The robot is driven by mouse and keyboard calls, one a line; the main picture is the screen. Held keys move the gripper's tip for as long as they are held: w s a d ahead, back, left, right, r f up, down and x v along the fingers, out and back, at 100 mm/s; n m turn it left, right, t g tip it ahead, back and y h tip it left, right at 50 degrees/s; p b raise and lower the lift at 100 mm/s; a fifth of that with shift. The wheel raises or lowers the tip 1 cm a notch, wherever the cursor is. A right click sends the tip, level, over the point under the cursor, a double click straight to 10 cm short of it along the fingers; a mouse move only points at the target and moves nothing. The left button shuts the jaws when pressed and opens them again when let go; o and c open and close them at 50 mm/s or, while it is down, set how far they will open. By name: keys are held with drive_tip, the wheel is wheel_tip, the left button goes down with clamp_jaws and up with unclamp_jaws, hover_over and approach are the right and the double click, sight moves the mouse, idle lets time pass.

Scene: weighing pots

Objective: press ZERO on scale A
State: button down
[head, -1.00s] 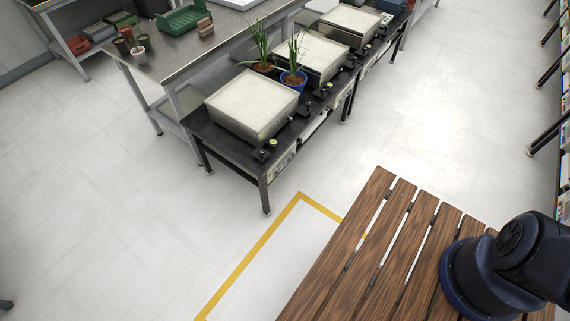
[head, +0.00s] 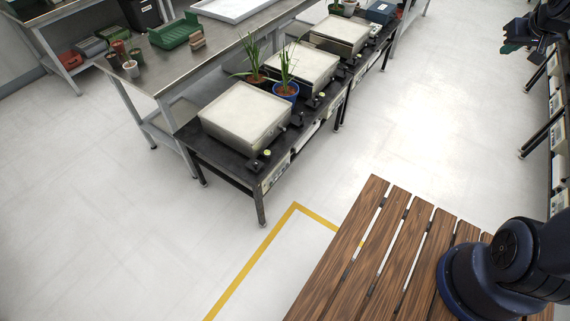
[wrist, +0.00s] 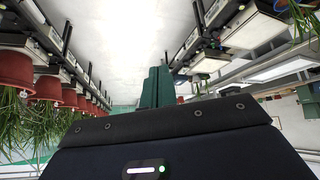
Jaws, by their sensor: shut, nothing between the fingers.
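Several flat-topped scales stand in a row on a low black bench (head: 228,170) in the head view: the nearest (head: 244,114), a middle one (head: 302,73) and a farther one (head: 340,33). No letters are readable, so I cannot tell which is scale A. Small dark boxes with yellow-green spots sit at their front edges, one by the nearest scale (head: 267,153); I cannot tell which control is ZERO. My gripper (head: 513,46) is at the top right of the head view, far from that bench. In the wrist view its green fingers (wrist: 158,92) are together and empty.
A potted plant in a blue pot (head: 286,91) stands between the nearest and middle scales. A steel table (head: 160,75) with a green crate (head: 175,32) is behind. Slatted wood (head: 385,255) lies beside my arm's base. Red pots (wrist: 45,88) line the wrist view's left. The white floor between is open.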

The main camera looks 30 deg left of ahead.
drive_tip(key=w+a+f+n+y, duration=0.1)
drive_tip(key=w+a+f, duration=0.35)
drive_tip(key=a, duration=0.35)
drive_tip(key=w+a+f+n+y, duration=0.1)
drive_tip(key=w+a+f+n, duration=0.15)
drive_tip(key=a+f, duration=0.45)
drive_tip(key=w+a+f+n+y, duration=0.1)
drive_tip(key=w+a+f, duration=0.3)
drive_tip(key=a, duration=0.5)
drive_tip(key=s+a+f+n+t+y, duration=0.1)
drive_tip(key=s+a+f+n+y, duration=0.2)
drive_tip(key=a+f, duration=1.65)
drive_tip(key=s+a+f+y, duration=0.1)
drive_tip(key=s+a+f, duration=0.4)
drive_tip(key=s+f, duration=0.5)
drive_tip(key=s+a+f+y, duration=0.1)
drive_tip(key=s+a+f, duration=0.4)
drive_tip(key=f, duration=0.9)
drive_tip(key=s+d+f+n+t, duration=0.1)
drive_tip(key=s+d+f, duration=0.2)
drive_tip(key=s+f, duration=0.7)
drive_tip(key=s+d+f+t, duration=0.1)
drive_tip(key=s+d+f, duration=0.2)
drive_tip(key=s+f, duration=0.8)
drive_tip(key=shift+d+f+n, duration=0.15)
drive_tip(key=shift+f+n, duration=0.2)
drive_tip(key=shift+f, duration=0.15)
